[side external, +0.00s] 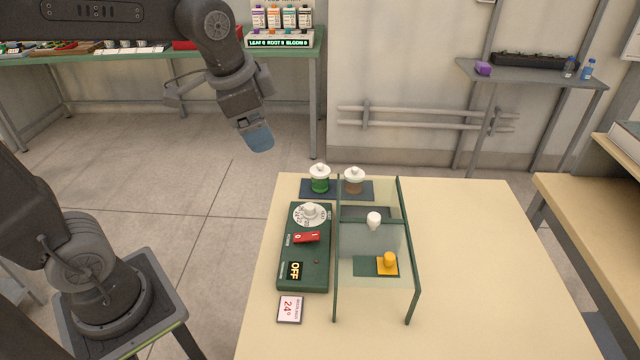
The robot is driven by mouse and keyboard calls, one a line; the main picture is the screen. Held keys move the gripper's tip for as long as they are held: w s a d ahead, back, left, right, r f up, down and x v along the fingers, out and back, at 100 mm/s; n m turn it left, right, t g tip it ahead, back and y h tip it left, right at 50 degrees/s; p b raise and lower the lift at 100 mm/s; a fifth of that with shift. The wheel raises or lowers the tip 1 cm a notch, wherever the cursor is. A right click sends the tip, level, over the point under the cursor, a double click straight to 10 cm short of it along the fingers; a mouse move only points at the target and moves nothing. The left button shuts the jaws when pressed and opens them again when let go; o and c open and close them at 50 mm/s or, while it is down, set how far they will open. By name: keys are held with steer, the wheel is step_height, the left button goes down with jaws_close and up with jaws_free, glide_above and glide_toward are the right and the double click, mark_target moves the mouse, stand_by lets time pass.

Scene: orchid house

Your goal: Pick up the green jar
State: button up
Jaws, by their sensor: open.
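The green jar (320,184) has a white knobbed lid and stands upright on the left part of a dark mat (338,196) at the table's far edge. A brown jar (353,184) with a similar white lid stands just right of it on the same mat. My gripper (260,140) is up and to the left of the green jar, apart from it and beyond the table's edge. It holds nothing that I can see; its fingers are small and partly seen from the side.
A dark green control box (304,274) with a dial, red switch and OFF display lies in front of the jars. A clear-walled, green-framed enclosure (408,250) stands to its right, with a yellow knobbed object (388,262) inside. The table's right side (480,260) is clear.

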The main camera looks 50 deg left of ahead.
steer(key=w+a+f+m+g, duration=0.1)
steer(key=w+a+f+m, duration=0.15)
steer(key=w, duration=0.35)
steer(key=w+a+f+m+g, duration=0.1)
steer(key=w+f+m, duration=0.1)
steer(key=w+m, duration=0.35)
steer(key=m+g+y, duration=0.1)
steer(key=m+g, duration=0.1)
steer(key=m, duration=0.2)
glide_toward(320, 165)
steer(key=f, duration=0.5)
steer(key=a+f, duration=0.1)
steer(key=f, duration=0.1)
steer(key=shift+s+f, duration=0.1)
steer(key=shift+f, duration=0.05)
steer(key=shift+w+a+f, duration=0.1)
steer(key=shift+a+f, duration=0.1)
steer(key=shift+f, duration=1.15)
steer(key=shift+w+a+f, duration=0.1)
steer(key=shift+a+f, duration=0.1)
steer(key=shift+f, duration=1.1)
steer(key=c, duration=0.9)
steer(key=shift+c, duration=0.2)
